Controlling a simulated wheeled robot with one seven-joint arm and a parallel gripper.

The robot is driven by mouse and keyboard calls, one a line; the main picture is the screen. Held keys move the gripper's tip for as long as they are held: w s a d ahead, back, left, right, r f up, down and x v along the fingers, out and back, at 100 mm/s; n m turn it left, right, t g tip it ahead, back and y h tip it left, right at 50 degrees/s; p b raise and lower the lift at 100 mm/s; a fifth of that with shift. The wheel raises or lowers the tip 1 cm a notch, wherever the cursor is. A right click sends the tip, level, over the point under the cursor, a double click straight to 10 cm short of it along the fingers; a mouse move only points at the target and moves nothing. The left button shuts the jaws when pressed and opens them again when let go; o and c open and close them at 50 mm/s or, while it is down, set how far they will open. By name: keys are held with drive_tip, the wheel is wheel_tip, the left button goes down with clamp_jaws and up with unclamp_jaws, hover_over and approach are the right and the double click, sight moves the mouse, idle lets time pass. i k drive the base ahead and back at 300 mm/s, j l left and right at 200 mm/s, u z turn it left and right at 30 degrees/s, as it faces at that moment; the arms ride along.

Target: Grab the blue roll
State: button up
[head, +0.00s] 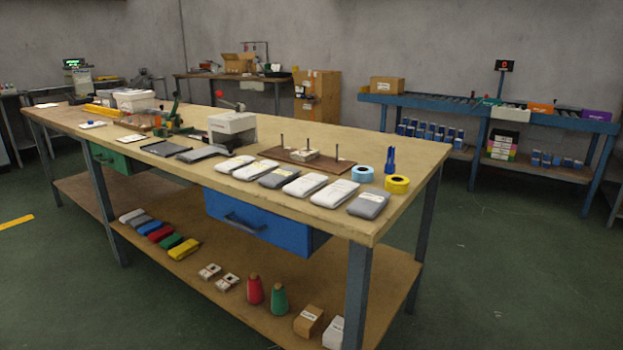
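The blue roll (362,174) is a light blue ring of tape with a pale core. It lies flat on the wooden workbench (425,151), near the bench's right end. A yellow roll (397,184) lies just to its right and a little nearer, with a small gap between them. My gripper is not in the head view, so its state does not show.
A dark blue upright tool (390,160) stands behind the yellow roll. A brown board with upright pegs (307,158) lies left of the blue roll. Several packed bundles (333,193) line the front edge. Green floor (500,260) is clear right of the bench.

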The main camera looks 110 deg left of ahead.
sight(363, 174)
drive_tip(key=u, duration=3.25)
